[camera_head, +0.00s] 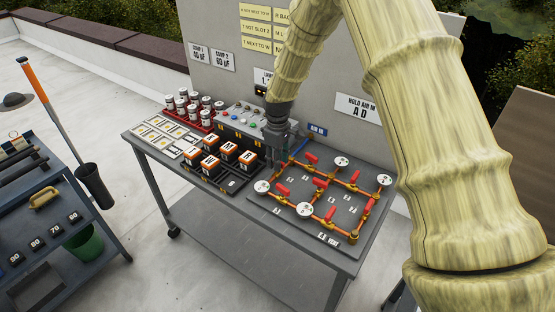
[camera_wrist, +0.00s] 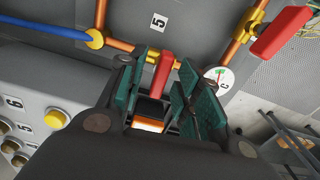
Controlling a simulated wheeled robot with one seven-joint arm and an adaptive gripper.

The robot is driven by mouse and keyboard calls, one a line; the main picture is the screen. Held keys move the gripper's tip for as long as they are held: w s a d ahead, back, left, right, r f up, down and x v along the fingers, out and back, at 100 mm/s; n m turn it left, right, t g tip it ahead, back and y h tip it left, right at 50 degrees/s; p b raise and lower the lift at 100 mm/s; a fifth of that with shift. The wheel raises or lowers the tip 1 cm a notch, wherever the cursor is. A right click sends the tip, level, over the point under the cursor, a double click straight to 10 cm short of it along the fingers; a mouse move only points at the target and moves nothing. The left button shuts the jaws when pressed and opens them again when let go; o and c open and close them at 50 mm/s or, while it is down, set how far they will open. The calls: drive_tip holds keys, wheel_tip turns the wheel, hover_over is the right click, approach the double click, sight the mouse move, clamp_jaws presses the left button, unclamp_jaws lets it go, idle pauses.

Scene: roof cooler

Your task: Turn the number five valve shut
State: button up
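The number five valve's red handle (camera_wrist: 163,72) shows in the wrist view, below the black-on-white 5 label (camera_wrist: 158,20). It lies across the orange pipe (camera_wrist: 118,44), as far as I can see. My gripper (camera_wrist: 161,84) has teal finger pads on both sides of this handle, with narrow gaps; it appears open around it, and I cannot tell whether a pad touches. In the head view my gripper (camera_head: 276,160) is low over the left back corner of the pipe panel (camera_head: 345,238), where it hides the handle and its label.
Other red handles (camera_head: 311,158) and round white gauges (camera_head: 341,162) stand close by on the panel. A button box (camera_head: 235,118), orange-topped blocks (camera_head: 211,143) and red-racked jars (camera_head: 193,115) fill the bench's left part. A wall panel (camera_head: 225,25) rises behind. A blue pipe (camera_wrist: 45,27) runs left.

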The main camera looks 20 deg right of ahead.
drive_tip(key=shift+r, duration=0.1)
wheel_tip(320, 180, up, 12)
idle(0.5)
